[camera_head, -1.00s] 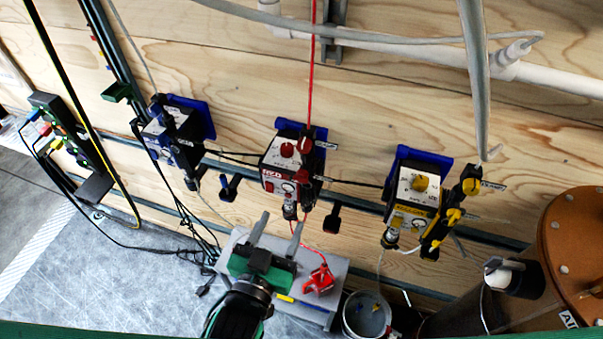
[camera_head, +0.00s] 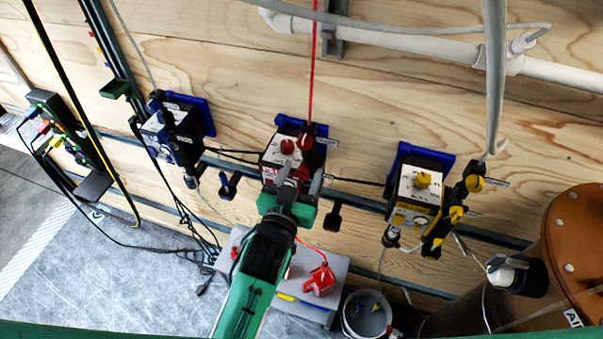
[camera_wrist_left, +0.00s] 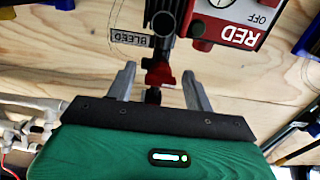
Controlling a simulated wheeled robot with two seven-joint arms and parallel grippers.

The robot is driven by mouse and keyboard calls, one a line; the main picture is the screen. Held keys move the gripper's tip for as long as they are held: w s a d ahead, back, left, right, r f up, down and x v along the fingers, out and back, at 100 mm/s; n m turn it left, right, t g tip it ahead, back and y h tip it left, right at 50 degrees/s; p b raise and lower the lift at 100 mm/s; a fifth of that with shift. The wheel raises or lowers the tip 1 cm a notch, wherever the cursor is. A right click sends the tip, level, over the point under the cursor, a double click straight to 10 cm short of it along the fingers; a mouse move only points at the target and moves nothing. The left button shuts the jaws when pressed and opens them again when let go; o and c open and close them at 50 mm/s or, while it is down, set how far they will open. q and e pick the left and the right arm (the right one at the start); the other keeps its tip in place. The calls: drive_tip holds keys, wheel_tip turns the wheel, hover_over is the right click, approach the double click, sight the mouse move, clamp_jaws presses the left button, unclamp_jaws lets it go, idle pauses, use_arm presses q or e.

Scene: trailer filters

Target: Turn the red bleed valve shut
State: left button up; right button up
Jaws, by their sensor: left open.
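The red filter unit (camera_head: 280,158) hangs on the plywood wall in the middle of the head view. The red bleed valve handle (camera_wrist_left: 159,74) hangs on a dark fitting beside the "BLEED" label (camera_wrist_left: 131,38). My left gripper (camera_head: 300,176) is in front of the unit's lower part and hides the valve in the head view. In the wrist view my left gripper (camera_wrist_left: 159,78) is open, with a finger on each side of the red handle and a gap on both sides.
A blue-marked unit (camera_head: 172,132) hangs to the left and a yellow unit (camera_head: 414,195) to the right. Below are a grey box (camera_head: 315,312) bearing a red object (camera_head: 320,280), and a bucket (camera_head: 367,315). A brown tank (camera_head: 560,250) stands at the right.

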use_arm(q)
drive_tip(key=shift+w+d, duration=0.1)
drive_tip(key=shift+w, duration=0.2)
use_arm(e)
drive_tip(key=shift+d, duration=0.4)
use_arm(q)
drive_tip(key=shift+c, duration=0.2)
use_arm(e)
drive_tip(key=shift+d, duration=0.1)
use_arm(q)
drive_tip(key=c, duration=0.9)
drive_tip(key=shift+r+m+p, duration=0.1)
drive_tip(key=shift+m+p, duration=0.35)
drive_tip(key=shift+m, duration=0.15)
drive_tip(key=shift+c, duration=0.2)
use_arm(e)
drive_tip(key=shift+a+r, duration=0.3)
drive_tip(key=shift+r, duration=0.05)
use_arm(q)
drive_tip(key=o, duration=1)
